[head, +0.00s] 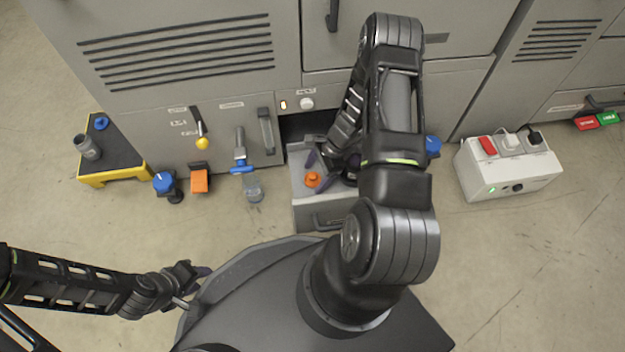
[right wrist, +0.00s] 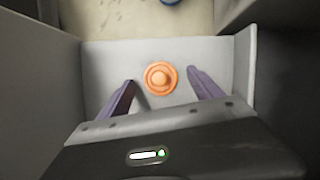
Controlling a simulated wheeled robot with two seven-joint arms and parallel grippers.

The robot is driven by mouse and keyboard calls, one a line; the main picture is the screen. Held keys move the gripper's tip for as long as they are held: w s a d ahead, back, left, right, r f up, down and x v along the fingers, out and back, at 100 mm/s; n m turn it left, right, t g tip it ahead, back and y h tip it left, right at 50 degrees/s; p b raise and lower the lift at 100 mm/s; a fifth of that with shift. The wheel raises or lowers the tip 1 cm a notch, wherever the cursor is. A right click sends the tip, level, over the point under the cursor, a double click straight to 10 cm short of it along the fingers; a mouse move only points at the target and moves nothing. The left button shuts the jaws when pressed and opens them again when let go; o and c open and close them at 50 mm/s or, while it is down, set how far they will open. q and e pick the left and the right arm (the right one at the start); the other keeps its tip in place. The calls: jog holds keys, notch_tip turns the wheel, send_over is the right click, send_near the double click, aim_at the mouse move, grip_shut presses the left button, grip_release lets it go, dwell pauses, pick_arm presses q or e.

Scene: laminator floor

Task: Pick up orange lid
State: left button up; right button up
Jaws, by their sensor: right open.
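The orange lid (head: 313,179) is a small round disc with a knob. It lies on the floor of the open grey drawer (head: 306,218). In the right wrist view the lid (right wrist: 160,78) lies just beyond and between the open fingers of my right gripper (right wrist: 160,78), with no finger touching it. In the head view my right gripper (head: 325,168) reaches into the drawer, partly hidden by my own arm. My left gripper (head: 192,275) is low at the left, away from the drawer, its fingers too small to read.
The drawer walls (right wrist: 245,65) stand close around my right gripper. Left of the drawer are a clear container (head: 253,190), an orange block (head: 199,181) and a yellow-edged step (head: 115,176). A white power box (head: 510,170) stands at right. Floor in front is open.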

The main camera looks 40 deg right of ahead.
jog(key=shift+c, duration=0.3)
jog(key=c, duration=1.4)
